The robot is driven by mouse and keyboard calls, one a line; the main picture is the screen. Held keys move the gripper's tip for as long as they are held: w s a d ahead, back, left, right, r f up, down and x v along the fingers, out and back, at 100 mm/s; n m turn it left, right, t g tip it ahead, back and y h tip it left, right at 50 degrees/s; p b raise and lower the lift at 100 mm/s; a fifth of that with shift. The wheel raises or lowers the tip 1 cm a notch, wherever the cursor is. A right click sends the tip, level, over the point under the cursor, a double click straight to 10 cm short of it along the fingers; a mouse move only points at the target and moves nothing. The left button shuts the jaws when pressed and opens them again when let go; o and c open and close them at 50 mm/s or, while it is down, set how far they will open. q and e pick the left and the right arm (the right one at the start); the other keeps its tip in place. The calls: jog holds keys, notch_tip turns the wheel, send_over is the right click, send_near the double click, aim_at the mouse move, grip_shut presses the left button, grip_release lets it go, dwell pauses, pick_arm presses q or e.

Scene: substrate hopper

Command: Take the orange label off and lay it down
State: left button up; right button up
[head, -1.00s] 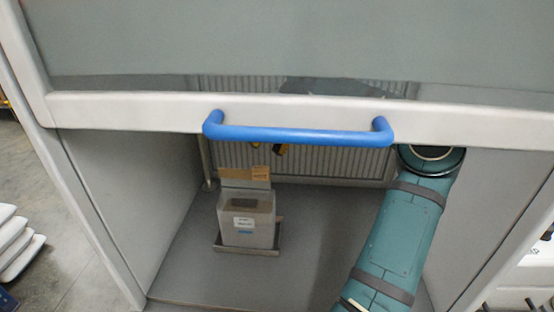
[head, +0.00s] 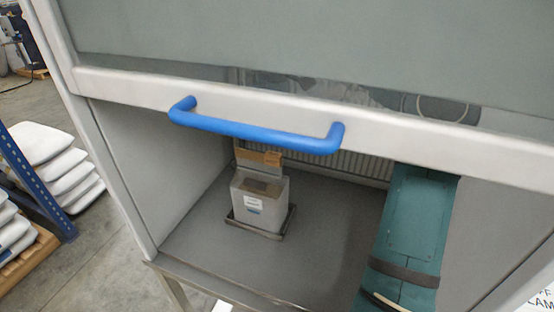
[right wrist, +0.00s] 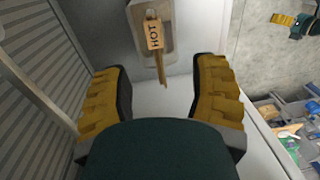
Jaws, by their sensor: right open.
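A small teal and yellow shape, probably my left gripper (right wrist: 290,24), shows at the top right of the right wrist view. Its jaws are too small to judge.
The cabinet has a raised sash with a blue handle (head: 255,128). Inside, a grey box (head: 260,205) stands on a shallow tray (head: 284,222), with bare floor (head: 330,215) to its right. White sacks (head: 55,160) are stacked outside at left.

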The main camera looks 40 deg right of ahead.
aim_at(273, 154)
notch_tip(273, 154, down, 6)
jog(key=shift+s+a+r+b, duration=0.1)
jog(key=shift+s+b, duration=0.05)
jog(key=shift+b, duration=0.3)
jog(key=f, duration=0.4)
jog(key=shift+s+d+f+b, duration=0.1)
jog(key=shift+d+b, duration=0.2)
jog(key=shift+b, duration=0.1)
jog(key=shift+a+f, duration=0.1)
jog(key=shift+f, duration=0.35)
jog(key=shift+c, duration=0.4)
jog(key=c, duration=0.7)
